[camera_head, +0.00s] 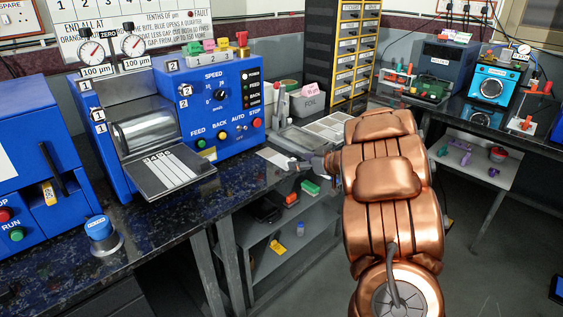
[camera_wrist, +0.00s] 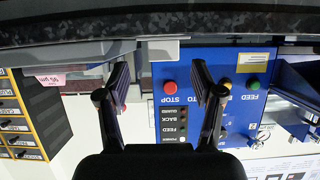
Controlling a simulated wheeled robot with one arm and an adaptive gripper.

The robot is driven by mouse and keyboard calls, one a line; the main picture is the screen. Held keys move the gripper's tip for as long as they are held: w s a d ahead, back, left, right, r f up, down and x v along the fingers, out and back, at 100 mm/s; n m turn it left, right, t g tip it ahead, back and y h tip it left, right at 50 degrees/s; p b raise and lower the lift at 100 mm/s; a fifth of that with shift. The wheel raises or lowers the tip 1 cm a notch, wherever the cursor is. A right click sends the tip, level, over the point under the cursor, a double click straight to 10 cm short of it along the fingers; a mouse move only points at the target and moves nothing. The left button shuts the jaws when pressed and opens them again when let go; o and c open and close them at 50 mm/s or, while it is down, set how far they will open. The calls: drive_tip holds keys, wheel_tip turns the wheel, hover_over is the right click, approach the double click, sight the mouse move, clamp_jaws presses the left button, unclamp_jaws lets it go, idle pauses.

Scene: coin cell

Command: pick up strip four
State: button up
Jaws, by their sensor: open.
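Several pale strips (camera_head: 167,171) lie side by side on the dark sloping tray (camera_head: 147,187) at the front of the blue roller machine (camera_head: 219,114). That view is upside down, with the machine's button panel (camera_wrist: 190,107) beyond the fingers; no strip can be made out there.
A metal roller (camera_head: 145,129) sits above the tray, with two dial gauges (camera_head: 112,47) over it. A blue-topped round weight (camera_head: 101,232) stands on the bench left of the tray. Another blue machine (camera_head: 38,165) stands farther left. A grey tray and papers lie near my gripper.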

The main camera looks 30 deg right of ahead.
sight(292, 160)
drive_tip(key=x, duration=0.4)
drive_tip(key=shift+w+a+b, duration=0.1)
drive_tip(key=shift+a+b, duration=0.2)
drive_tip(key=shift+c, duration=0.4)
drive_tip(key=c, duration=0.9)
drive_tip(key=shift+r, duration=0.15)
drive_tip(key=shift+c, duration=0.2)
